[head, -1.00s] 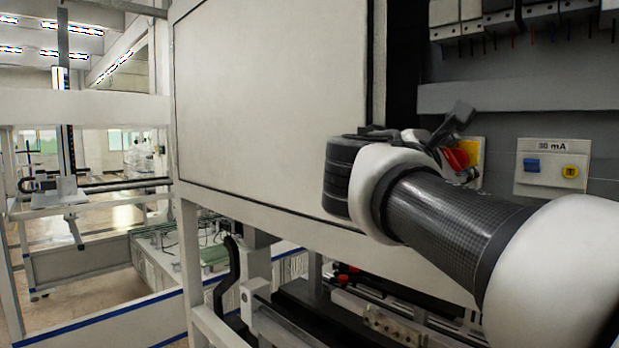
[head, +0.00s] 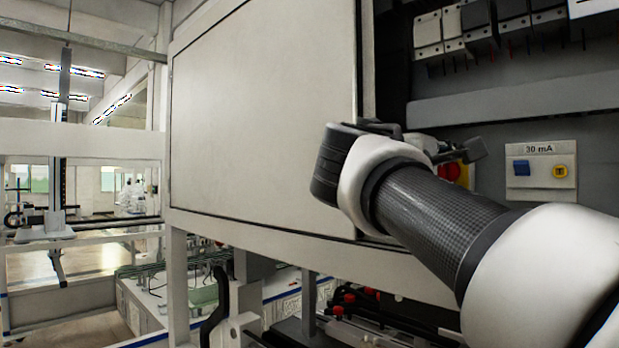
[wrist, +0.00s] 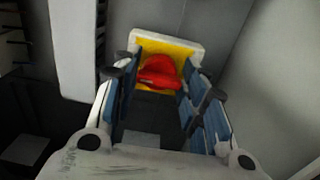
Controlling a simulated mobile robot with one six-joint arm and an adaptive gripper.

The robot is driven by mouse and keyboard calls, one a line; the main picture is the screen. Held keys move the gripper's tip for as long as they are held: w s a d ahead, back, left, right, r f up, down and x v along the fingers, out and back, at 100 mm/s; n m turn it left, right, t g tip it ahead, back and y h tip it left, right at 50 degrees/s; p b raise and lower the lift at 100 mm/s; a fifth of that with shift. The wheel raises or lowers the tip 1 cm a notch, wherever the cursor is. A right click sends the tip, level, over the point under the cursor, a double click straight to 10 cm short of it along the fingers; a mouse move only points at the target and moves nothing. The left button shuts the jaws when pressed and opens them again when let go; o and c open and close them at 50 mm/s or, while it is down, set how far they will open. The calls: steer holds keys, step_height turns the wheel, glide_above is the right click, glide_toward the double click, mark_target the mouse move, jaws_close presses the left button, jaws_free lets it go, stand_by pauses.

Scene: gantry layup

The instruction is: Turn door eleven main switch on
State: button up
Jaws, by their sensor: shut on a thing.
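The main switch is a red rotary knob (wrist: 160,73) on a yellow plate (wrist: 180,50) with a pale surround. In the head view the red knob (head: 442,171) shows only partly, behind my gripper and wrist. My gripper (wrist: 163,80) has its blue-padded fingers on either side of the knob and is shut on it. In the head view one dark finger part (head: 474,151) sticks out to the right, in front of the yellow plate. The knob's pointer and any on/off marks cannot be read.
A "30 mA" plate (head: 541,193) with a blue switch and a yellow button is right of the main switch. Breakers (head: 470,35) with wires sit above. A large pale cabinet panel (head: 265,110) is on the left. Open floor shows far left.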

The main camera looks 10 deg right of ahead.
stand_by(0.4)
steer(key=o, duration=1.1)
steer(key=shift+c, duration=0.2)
steer(key=v, duration=1.2)
